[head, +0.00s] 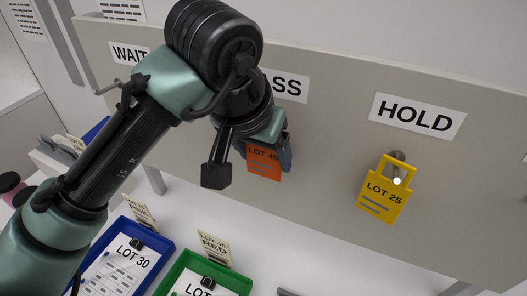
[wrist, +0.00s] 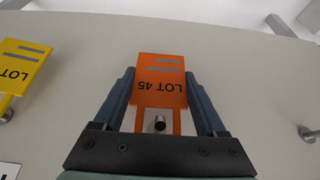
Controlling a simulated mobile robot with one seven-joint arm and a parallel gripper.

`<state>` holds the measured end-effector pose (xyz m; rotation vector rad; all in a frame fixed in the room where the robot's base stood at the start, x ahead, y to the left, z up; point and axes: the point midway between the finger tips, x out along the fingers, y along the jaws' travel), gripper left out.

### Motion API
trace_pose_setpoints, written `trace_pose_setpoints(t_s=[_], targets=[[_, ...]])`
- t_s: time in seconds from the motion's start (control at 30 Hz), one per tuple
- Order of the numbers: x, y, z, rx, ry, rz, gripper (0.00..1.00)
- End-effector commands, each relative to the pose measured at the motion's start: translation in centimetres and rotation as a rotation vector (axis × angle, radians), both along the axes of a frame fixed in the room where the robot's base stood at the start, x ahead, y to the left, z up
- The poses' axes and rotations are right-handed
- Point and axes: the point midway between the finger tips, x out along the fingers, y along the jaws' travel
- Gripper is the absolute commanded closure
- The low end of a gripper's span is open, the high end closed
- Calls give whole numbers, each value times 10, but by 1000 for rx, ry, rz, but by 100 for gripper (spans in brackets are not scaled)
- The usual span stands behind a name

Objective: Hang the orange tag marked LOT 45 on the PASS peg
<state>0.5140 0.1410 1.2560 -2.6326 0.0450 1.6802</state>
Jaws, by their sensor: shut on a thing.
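The orange LOT 45 tag (wrist: 160,68) is between the two fingers of my gripper (wrist: 159,76), which is shut on it. The tag is close to the board and appears upside down in the wrist view. A dark round peg end (wrist: 159,123) shows inside the opening of the tag's handle. Whether the handle rests on the peg cannot be told. In the head view the orange tag (head: 264,165) hangs below my wrist, under the PASS sign (head: 288,87), which my arm partly covers. The PASS peg is hidden there.
A yellow LOT 25 tag (head: 384,195) hangs on the HOLD peg (head: 397,157), under the HOLD sign (head: 417,117). The WAIT peg (head: 107,88) at left looks bare. Below the board (head: 330,165) stand a blue tray (head: 166,258) and a green tray (head: 181,264).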

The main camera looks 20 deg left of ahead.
Motion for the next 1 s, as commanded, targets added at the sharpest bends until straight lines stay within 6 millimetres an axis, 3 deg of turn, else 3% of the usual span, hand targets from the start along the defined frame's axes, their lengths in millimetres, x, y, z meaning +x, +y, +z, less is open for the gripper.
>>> trace_pose_setpoints(t_s=[0.17, 0.2, 0.33, 0.67, 0.77, 1.0], targets=[[0, 0, 0, 0, 0, 0, 78], [0, 0, 0, 0, 0, 0, 23], [0, 0, 0, 0, 0, 0, 0], [-2, 0, 5, 0, -1, -1, 0], [-7, 0, 17, 0, -3, -1, 0], [-30, 0, 65, 2, -5, -2, 0]])
